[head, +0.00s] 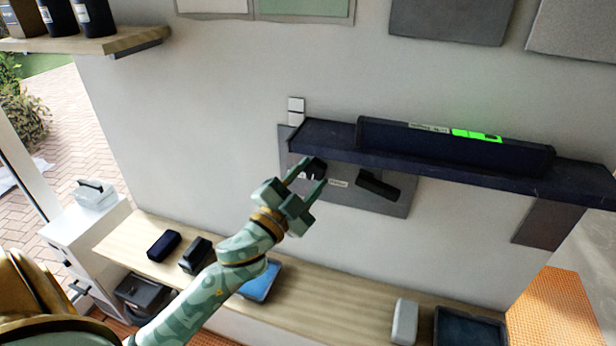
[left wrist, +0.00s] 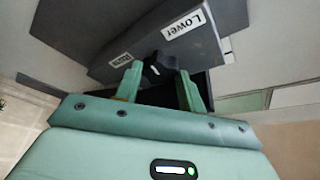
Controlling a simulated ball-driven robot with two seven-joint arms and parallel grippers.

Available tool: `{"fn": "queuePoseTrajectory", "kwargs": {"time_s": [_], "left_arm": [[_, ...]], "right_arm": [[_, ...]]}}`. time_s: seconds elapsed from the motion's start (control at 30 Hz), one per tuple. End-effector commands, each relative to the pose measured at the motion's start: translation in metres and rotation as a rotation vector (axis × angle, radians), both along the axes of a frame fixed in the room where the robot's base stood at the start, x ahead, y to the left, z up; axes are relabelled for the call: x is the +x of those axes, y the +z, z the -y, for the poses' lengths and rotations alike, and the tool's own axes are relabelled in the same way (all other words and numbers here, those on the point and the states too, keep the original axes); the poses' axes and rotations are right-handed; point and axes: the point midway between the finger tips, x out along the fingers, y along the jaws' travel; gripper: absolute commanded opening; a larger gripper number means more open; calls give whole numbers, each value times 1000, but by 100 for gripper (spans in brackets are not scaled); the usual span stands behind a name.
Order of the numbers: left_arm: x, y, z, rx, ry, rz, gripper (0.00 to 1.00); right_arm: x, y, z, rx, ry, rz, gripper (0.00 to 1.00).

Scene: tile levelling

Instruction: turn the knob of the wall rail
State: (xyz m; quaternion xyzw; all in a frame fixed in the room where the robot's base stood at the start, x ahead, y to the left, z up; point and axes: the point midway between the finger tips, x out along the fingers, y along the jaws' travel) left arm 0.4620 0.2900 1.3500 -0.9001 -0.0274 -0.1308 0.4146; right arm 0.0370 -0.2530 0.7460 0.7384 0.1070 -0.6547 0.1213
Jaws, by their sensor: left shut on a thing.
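The wall rail (head: 440,163) is a long dark ledge on the white wall, tilted in the head view. A grey plate (head: 345,200) sits below its left part. The black knob (head: 313,165) is on this plate; it also shows in the left wrist view (left wrist: 157,66). My left gripper (head: 315,172) reaches up from the lower left, with its two green fingers on either side of the knob, shut on it. The fingers partly hide the knob. In the left wrist view, a label (left wrist: 188,25) near the knob reads "Lower". My right gripper is in neither view.
A black lever-like part (head: 378,185) sits right of the knob. On the rail is a dark level bar (head: 455,147) with a lit green window (head: 476,135). Below runs a wooden bench (head: 340,303) with several items. A shelf (head: 120,38) is at upper left.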

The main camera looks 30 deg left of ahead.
Motion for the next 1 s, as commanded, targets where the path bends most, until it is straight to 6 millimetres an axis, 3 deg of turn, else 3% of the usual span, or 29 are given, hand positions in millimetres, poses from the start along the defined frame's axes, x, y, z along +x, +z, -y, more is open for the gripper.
{"fn": "queuePoseTrajectory", "kwargs": {"time_s": [0.17, 0.2, 0.27, 0.53, 0.67, 1.0], "left_arm": [[0, 0, 0, 0, 0, 0, 17], [0, 0, 0, 0, 0, 0, 51], [0, 0, 0, -1, 0, 0, 61], [-1, 0, 0, -1, 0, 0, 61], [-11, -5, -1, -3, 0, -1, 61], [-94, -32, -6, -4, 1, -5, 61]], "right_arm": [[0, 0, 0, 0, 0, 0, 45], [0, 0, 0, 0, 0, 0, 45], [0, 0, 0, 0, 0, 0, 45], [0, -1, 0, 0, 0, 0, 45], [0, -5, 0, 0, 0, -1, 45], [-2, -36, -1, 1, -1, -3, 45]]}}
